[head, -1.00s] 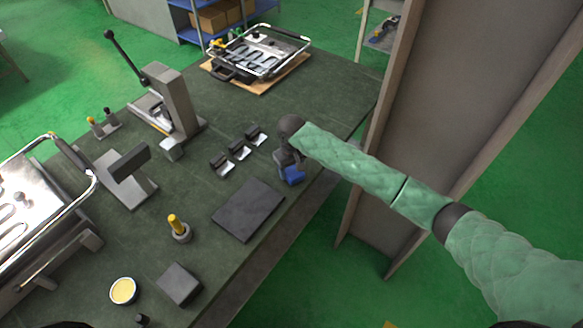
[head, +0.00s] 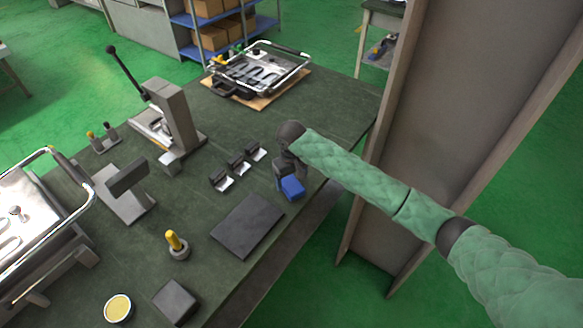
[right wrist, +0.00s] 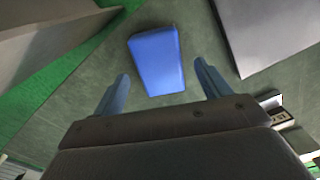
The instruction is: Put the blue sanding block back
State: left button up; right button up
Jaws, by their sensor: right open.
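The blue sanding block (head: 292,188) lies on the dark green bench top near its right edge, beyond the upper right corner of a dark flat plate. My right gripper (head: 284,172) is right beside it, on its far side. In the right wrist view the block (right wrist: 157,60) lies ahead of and between the two open fingers of my right gripper (right wrist: 162,88). The fingers look apart from it, and nothing is held. My left gripper is not in view.
The dark flat plate (head: 247,225) lies near the block. Several small black holders (head: 239,168) stand left of my gripper. A tall grey panel (head: 430,120) stands right of the bench. A yellow-topped peg (head: 174,241) and a grey block (head: 175,302) stand nearer.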

aim_at(291, 185)
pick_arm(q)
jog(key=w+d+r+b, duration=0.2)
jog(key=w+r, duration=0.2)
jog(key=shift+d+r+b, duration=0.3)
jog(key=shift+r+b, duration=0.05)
pick_arm(e)
notch_tip(291, 185, up, 9)
jog(key=shift+f, duration=0.15)
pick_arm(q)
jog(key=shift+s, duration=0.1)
